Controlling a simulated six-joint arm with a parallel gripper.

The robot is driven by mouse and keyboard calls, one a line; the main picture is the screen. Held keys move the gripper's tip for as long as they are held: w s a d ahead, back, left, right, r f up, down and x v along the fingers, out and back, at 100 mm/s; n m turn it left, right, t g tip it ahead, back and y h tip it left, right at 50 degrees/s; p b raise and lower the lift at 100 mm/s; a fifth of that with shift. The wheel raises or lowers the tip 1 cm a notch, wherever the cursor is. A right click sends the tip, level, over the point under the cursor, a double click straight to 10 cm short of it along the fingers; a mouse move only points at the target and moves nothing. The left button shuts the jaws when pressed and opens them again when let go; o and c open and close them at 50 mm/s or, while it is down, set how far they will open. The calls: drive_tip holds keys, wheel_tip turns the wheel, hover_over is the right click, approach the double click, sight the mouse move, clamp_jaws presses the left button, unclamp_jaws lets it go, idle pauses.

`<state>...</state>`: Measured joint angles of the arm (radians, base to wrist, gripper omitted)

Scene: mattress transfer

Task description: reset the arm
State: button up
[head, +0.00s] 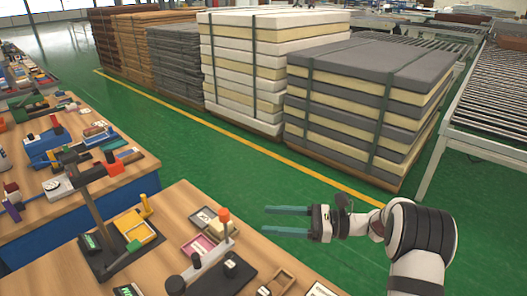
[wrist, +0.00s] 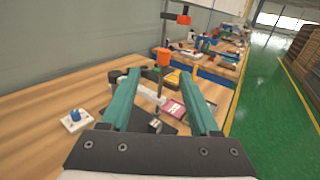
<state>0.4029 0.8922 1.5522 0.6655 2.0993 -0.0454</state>
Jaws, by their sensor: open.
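My gripper (head: 285,221) shows at the lower right of the head view, reaching left from my white and black arm. Its two long teal fingers are apart, with nothing between them. They hang above the green floor, beside the right edge of the near wooden bench. In the wrist view my gripper (wrist: 165,100) points over a wooden bench top, fingers spread. An orange-topped post (wrist: 162,58) stands beyond and between the fingers in that view. No object is held.
The near bench (head: 165,205) holds trays, blocks and an orange-topped fixture (head: 223,217). Another cluttered bench (head: 60,205) is at left. Stacked grey mattresses (head: 365,105) and white mattresses (head: 262,65) stand behind on pallets. A roller conveyor (head: 492,100) is at right. Green floor (head: 255,160) lies clear between.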

drive_tip(key=s+a+r+n+g+h, duration=0.2)
drive_tip(key=s+a+n+g+h, duration=0.15)
drive_tip(key=s, duration=0.45)
drive_tip(key=s+a+r+n+g+h, duration=0.2)
drive_tip(key=s+a+n+h, duration=0.15)
drive_tip(key=s, duration=0.45)
drive_tip(key=s+d+f+n+t+h, duration=0.1)
drive_tip(key=s+d+f+n+h, duration=0.1)
drive_tip(key=s, duration=0.6)
drive_tip(key=s+d+f+n+t+h, duration=0.1)
drive_tip(key=s+d+f+n+h, duration=0.1)
drive_tip(key=s+d+n+h, duration=0.3)
drive_tip(key=s+d+h, duration=0.1)
drive_tip(key=s, duration=0.3)
drive_tip(key=shift+f+h, duration=0.35)
drive_tip(key=shift+h, duration=0.05)
